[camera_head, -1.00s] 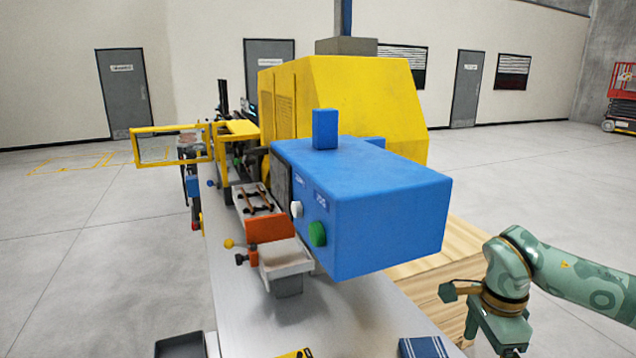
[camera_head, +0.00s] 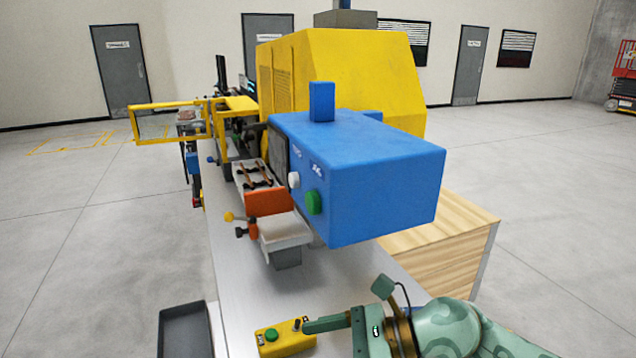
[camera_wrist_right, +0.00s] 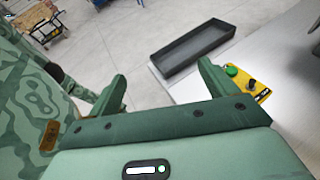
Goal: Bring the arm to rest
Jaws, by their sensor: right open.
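My right arm comes in from the lower right of the head view. Its green gripper reaches left, low over the bench's near end, with one finger beside the yellow button box (camera_head: 272,343). The other finger is not clear in that view. In the right wrist view my right gripper (camera_wrist_right: 163,86) is open, its two fingers wide apart with nothing between them. The button box (camera_wrist_right: 243,84) shows there beyond the right finger, partly hidden by it. I cannot tell whether finger and box touch. My left gripper is not in view.
A yellow machine (camera_head: 345,85) with a blue control housing (camera_head: 365,190) stands over the grey bench (camera_head: 240,300). A white tray (camera_head: 285,232) and orange block (camera_head: 268,203) sit left of the housing. A dark empty tray (camera_head: 184,330) is at lower left. A wooden crate (camera_head: 455,245) stands right.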

